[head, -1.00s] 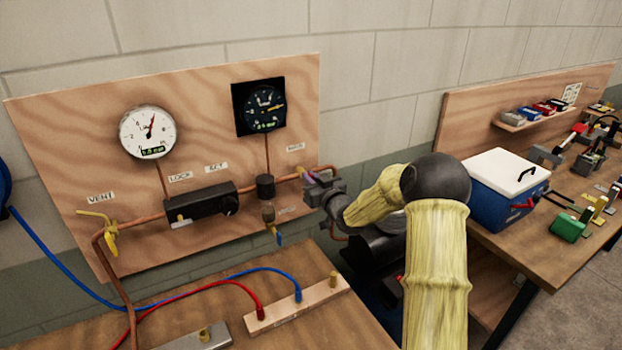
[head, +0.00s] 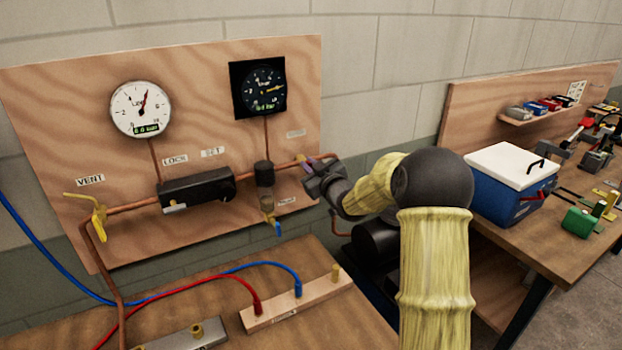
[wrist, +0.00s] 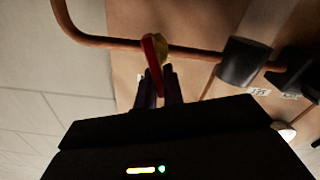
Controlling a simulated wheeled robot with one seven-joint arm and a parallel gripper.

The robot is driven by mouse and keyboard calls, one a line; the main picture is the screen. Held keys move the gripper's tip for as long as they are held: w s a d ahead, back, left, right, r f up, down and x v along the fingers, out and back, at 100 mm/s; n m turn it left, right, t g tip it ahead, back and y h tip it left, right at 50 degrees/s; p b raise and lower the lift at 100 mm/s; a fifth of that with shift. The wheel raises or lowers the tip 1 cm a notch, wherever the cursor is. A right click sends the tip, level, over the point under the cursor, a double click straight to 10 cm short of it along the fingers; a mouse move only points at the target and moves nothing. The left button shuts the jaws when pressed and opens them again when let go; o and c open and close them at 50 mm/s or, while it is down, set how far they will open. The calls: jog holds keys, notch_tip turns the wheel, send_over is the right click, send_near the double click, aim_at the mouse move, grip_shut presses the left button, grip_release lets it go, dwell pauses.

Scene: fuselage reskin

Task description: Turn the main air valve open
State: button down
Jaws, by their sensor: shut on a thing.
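The main air valve shows in the wrist view as a red lever (wrist: 151,58) on a yellow body (wrist: 164,50), set in a copper pipe. My gripper (wrist: 158,76) is shut on the red lever, with a dark finger on each side of it. The lever stands roughly across the pipe in that view. In the head view my gripper (head: 310,172) is at the right end of the copper pipe (head: 283,167) on the wooden panel. There it hides most of the valve, so the lever's exact angle cannot be told.
A yellow vent valve (head: 98,217), a black regulator block (head: 197,190), a filter bowl (head: 266,198), a white gauge (head: 141,110) and a black gauge (head: 259,88) are on the panel. Red and blue hoses cross the bench below. A blue cooler (head: 509,190) stands right of my arm.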

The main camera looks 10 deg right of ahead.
jog(key=n+b, duration=0.2)
jog(key=b, duration=0.2)
jog(key=f+n+b, duration=0.1)
jog(key=n+b, duration=0.2)
jog(key=b, duration=0.1)
jog(key=a+n+b, duration=0.1)
jog(key=n+b, duration=0.1)
jog(key=b, duration=0.2)
jog(key=shift+s+f+n, duration=0.15)
jog(key=shift+f+n, duration=0.15)
jog(key=n+b, duration=0.3)
jog(key=b, duration=0.1)
jog(key=shift+f, duration=0.2)
jog(key=n+b, duration=0.2)
jog(key=n, duration=0.1)
jog(key=shift+b, duration=0.3)
jog(key=c, duration=1.5)
grip_release()
jog(key=shift+s, duration=0.15)
jog(key=b+v, duration=0.1)
jog(key=v, duration=1.6)
jog(key=shift+s+b, duration=0.1)
jog(key=shift+b, duration=0.25)
